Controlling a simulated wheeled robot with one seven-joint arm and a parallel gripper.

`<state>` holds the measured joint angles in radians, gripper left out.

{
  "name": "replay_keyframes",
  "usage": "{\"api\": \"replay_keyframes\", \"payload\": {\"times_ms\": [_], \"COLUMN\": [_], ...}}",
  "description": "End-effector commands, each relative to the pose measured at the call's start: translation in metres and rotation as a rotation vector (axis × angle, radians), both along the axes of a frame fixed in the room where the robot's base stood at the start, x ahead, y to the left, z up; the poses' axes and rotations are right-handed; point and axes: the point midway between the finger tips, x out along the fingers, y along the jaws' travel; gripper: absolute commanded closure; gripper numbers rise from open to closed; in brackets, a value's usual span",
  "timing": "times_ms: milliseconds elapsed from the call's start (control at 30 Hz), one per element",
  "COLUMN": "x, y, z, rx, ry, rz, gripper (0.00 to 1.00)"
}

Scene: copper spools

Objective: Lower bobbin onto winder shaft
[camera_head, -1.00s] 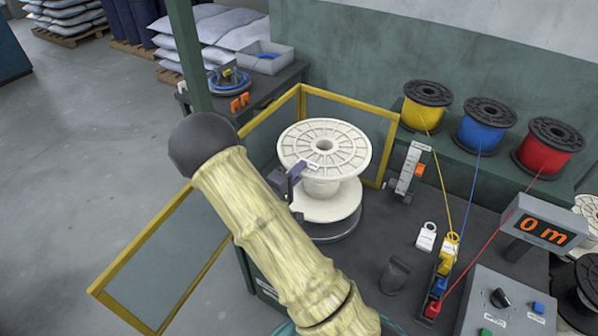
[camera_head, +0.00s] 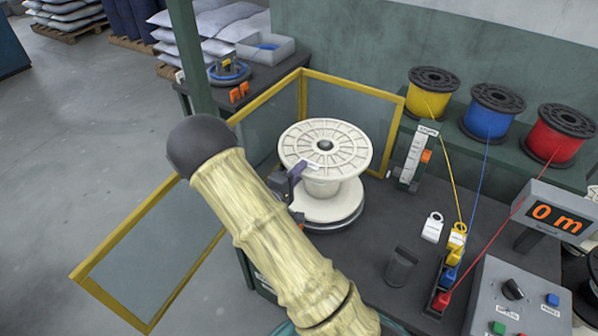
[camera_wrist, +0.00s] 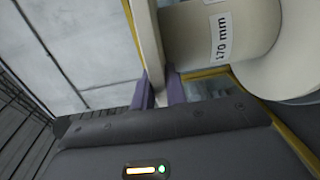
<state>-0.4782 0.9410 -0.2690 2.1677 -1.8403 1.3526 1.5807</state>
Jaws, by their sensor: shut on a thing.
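The white bobbin (camera_head: 322,186) is upright over the round dark base of the winder (camera_head: 340,226). The dark rounded tip of the winder shaft (camera_head: 324,145) shows in the hole of the top flange, so the bobbin is around the shaft. The lower flange is close to the base; I cannot tell whether it touches. My gripper (camera_head: 298,172) is shut on the left front edge of the top flange. The wrist view shows its purple fingers (camera_wrist: 161,93) on either side of the flange, with a "170 mm" label on the barrel (camera_wrist: 240,58).
A yellow-framed guard (camera_head: 302,95) stands behind and left of the bobbin. A gauge post (camera_head: 412,162) stands to its right. Yellow, blue and red wire spools (camera_head: 491,112) sit on the shelf behind.

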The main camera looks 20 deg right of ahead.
Motion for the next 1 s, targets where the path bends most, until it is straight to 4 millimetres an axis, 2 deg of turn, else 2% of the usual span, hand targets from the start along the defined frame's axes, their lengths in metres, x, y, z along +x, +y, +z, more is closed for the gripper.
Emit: {"api": "replay_keyframes", "payload": {"times_ms": [367, 1000], "x": [0.0004, -0.0008], "y": [-0.0006, 0.0001], "z": [0.0017, -0.0066], "rx": [-0.004, -0.004], "ry": [-0.005, -0.005], "rz": [-0.001, -0.001], "gripper": [1.00, 1.00]}}
